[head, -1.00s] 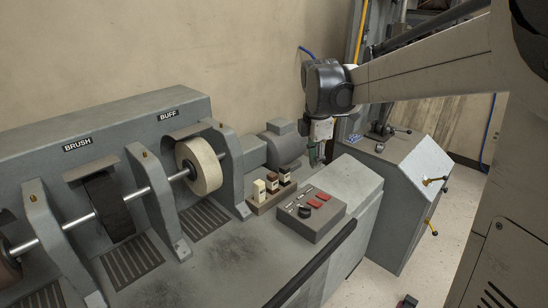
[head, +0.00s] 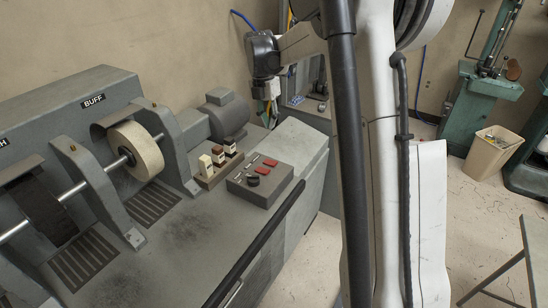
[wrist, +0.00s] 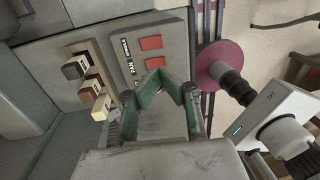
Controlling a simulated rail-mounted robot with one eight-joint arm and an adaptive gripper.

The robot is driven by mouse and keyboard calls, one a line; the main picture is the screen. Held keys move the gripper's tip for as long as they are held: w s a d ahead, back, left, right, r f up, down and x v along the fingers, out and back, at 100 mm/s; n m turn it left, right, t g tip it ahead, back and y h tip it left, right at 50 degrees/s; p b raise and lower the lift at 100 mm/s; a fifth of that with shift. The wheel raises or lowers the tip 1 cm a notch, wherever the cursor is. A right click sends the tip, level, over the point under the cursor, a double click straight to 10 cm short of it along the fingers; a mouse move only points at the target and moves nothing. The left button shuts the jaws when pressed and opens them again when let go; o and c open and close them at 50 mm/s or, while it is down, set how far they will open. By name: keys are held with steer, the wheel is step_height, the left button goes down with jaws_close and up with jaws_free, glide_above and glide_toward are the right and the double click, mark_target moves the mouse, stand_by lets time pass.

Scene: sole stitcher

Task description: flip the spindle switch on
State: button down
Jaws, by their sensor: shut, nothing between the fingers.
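The grey control box (head: 262,178) sits on the machine's bench top, with two red rocker switches (head: 268,169), small label plates and a dark knob. My gripper (head: 269,116) hangs behind and above the box, right of the grey motor, apart from the box. In the wrist view its green fingers (wrist: 160,77) are closed together and empty, covering part of the box, including where the knob lies.
A holder with brown and cream blocks (head: 218,165) stands left of the box. The buff wheel (head: 135,151) and shaft are farther left. A black rail (head: 262,240) runs along the bench front. A beige bin (head: 492,152) stands on the floor at right.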

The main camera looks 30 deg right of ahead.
mark_target(274, 163)
steer(key=shift+f, duration=0.1)
steer(key=f, duration=0.4)
steer(key=s+f, duration=0.1)
steer(key=f, duration=0.8)
steer(key=shift+s+d+f, duration=0.25)
steer(key=shift+d+f, duration=0.1)
steer(key=shift+d, duration=0.05)
